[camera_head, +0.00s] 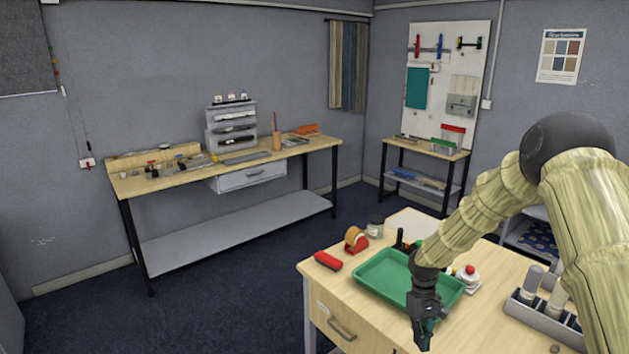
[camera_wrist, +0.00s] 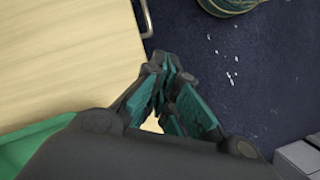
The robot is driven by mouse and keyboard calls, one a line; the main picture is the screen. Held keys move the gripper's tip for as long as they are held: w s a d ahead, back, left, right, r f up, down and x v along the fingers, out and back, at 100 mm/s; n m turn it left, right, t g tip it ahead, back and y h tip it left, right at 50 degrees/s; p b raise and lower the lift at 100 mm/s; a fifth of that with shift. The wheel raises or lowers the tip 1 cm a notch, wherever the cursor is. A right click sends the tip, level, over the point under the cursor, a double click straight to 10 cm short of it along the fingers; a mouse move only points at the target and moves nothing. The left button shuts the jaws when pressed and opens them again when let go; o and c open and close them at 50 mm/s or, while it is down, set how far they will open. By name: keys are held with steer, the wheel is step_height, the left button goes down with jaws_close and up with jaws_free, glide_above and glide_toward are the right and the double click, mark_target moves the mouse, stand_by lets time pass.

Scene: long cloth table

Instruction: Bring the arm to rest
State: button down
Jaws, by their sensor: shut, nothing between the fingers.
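My gripper (camera_head: 423,335) hangs at the end of my raised, bent arm on the right of the head view. It points down near the front edge of the wooden table (camera_head: 320,290), in front of the green tray (camera_head: 378,275). In the wrist view my gripper (camera_wrist: 172,75) shows dark links and teal finger pads. The fingers are shut with nothing between them. The wrist view shows the bare table top (camera_wrist: 65,50) at left and dark blue floor beyond its edge. My arm hides part of the tray and table.
Around the tray lie a red object (camera_head: 328,261), a tape dispenser (camera_head: 356,240), a jar (camera_head: 376,226) and a white bottle with a red cap (camera_head: 468,278). A grey holder with rolls (camera_head: 540,300) stands at right. A workbench (camera_head: 230,165) lines the back wall; open carpet lies between.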

steer(key=s+a+f+m+t+y+b, duration=0.1)
steer(key=s+a+f+b, duration=0.25)
steer(key=s+f, duration=1.05)
steer(key=s+a+f+t+y+b, duration=0.1)
steer(key=s+a+f+b, duration=0.3)
steer(key=s+f, duration=0.95)
steer(key=s+m+t+h+b, duration=0.1)
steer(key=s+b, duration=0.1)
steer(key=s, duration=1.7)
steer(key=shift+s+d+b, duration=0.2)
steer(key=shift+d+b, duration=0.1)
steer(key=shift+d, duration=0.05)
steer(key=shift+h, duration=0.3)
